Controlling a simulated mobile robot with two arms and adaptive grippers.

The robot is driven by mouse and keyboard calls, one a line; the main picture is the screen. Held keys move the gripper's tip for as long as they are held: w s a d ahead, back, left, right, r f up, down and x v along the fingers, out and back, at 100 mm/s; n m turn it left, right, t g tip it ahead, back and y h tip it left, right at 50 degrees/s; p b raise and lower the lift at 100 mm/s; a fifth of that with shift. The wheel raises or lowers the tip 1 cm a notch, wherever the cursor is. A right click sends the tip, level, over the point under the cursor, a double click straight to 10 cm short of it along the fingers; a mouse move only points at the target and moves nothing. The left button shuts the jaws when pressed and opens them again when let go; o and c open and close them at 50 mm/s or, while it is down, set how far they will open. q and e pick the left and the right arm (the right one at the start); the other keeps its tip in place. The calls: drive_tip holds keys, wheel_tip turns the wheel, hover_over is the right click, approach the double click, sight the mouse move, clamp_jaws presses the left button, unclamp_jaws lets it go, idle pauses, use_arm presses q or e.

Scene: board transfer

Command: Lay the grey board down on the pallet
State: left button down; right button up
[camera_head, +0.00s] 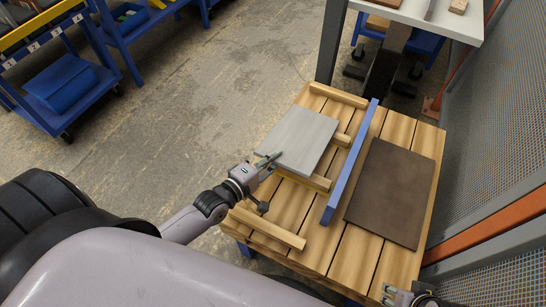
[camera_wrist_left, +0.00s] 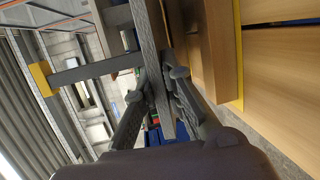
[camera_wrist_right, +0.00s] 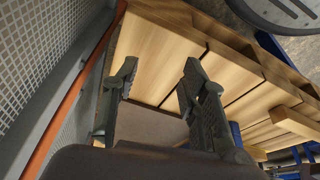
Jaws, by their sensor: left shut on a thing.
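The light grey board (camera_head: 300,138) is held roughly flat over the left half of the slatted wooden pallet (camera_head: 400,129). Its far left corner reaches past the pallet's left edge. My left gripper (camera_head: 267,167) is shut on the board's near left edge. In the left wrist view the board (camera_wrist_left: 150,55) shows edge-on between the fingers (camera_wrist_left: 162,90). Wooden battens (camera_head: 338,95) show around and under the board; I cannot tell whether it touches them. My right gripper (camera_head: 398,292) is at the pallet's near right corner, and its fingers (camera_wrist_right: 160,75) are open and empty.
A blue bar (camera_head: 350,165) divides the pallet lengthwise. A dark brown board (camera_head: 393,192) lies on the right half. Another batten (camera_head: 266,228) lies near the front left. Mesh fencing (camera_head: 500,140) runs along the right. A white table (camera_head: 420,15) stands behind; open floor is left.

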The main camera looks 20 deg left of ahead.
drive_tip(key=shift+s+a+r, duration=0.1)
drive_tip(key=shift+s+r, duration=0.1)
drive_tip(key=shift+r, duration=0.25)
drive_tip(key=shift+s, duration=0.15)
drive_tip(key=shift+w+r, duration=0.15)
drive_tip(key=shift+w, duration=0.25)
use_arm(q)
drive_tip(key=shift+f+b, duration=0.1)
drive_tip(key=shift+b, duration=0.2)
use_arm(e)
drive_tip(key=shift+w, duration=0.1)
